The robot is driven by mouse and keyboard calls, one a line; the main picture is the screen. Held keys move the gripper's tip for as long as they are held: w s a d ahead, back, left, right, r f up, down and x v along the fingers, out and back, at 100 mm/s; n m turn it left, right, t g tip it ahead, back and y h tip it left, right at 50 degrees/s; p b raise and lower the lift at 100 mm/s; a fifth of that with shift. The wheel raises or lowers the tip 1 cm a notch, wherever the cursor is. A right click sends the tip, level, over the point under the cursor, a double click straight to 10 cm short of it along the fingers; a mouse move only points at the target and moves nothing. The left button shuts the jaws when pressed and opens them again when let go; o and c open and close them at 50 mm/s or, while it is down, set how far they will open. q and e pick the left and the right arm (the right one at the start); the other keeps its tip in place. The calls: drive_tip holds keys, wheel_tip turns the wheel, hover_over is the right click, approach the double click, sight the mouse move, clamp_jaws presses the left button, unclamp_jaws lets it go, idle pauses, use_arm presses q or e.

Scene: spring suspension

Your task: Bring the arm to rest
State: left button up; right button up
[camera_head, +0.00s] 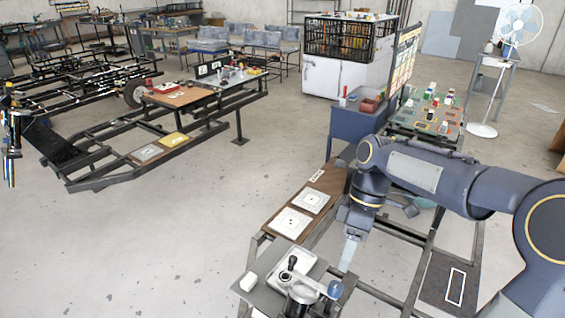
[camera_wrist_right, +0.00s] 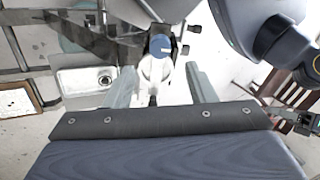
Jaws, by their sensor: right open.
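My right arm comes in from the right in the head view, bent, and is not folded away. Its gripper (camera_head: 347,254) points down above the frame near the front, beside a grey metal device with a blue-ended part (camera_head: 335,288) and a black knob (camera_head: 292,262). In the right wrist view the two fingers (camera_wrist_right: 163,88) are apart, with nothing gripped. The blue round end (camera_wrist_right: 161,46) shows between and beyond them; I cannot tell how far off it is.
A brown board with two white square plates (camera_head: 292,222) lies left of my right arm. A blue-grey cabinet (camera_head: 352,128) and a green table of small parts (camera_head: 428,112) stand behind it. The floor (camera_head: 200,225) at centre left is clear.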

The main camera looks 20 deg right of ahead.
drive_tip(key=s+a+m+t, duration=0.2)
drive_tip(key=s+m+t, duration=0.2)
drive_tip(key=s+m, duration=0.2)
drive_tip(key=s+a+f+m+t, duration=0.1)
drive_tip(key=s+a+m+t, duration=0.1)
drive_tip(key=s+m+t, duration=0.2)
drive_tip(key=s+m, duration=0.2)
drive_tip(key=s, duration=0.2)
drive_tip(key=shift+s+f, duration=0.25)
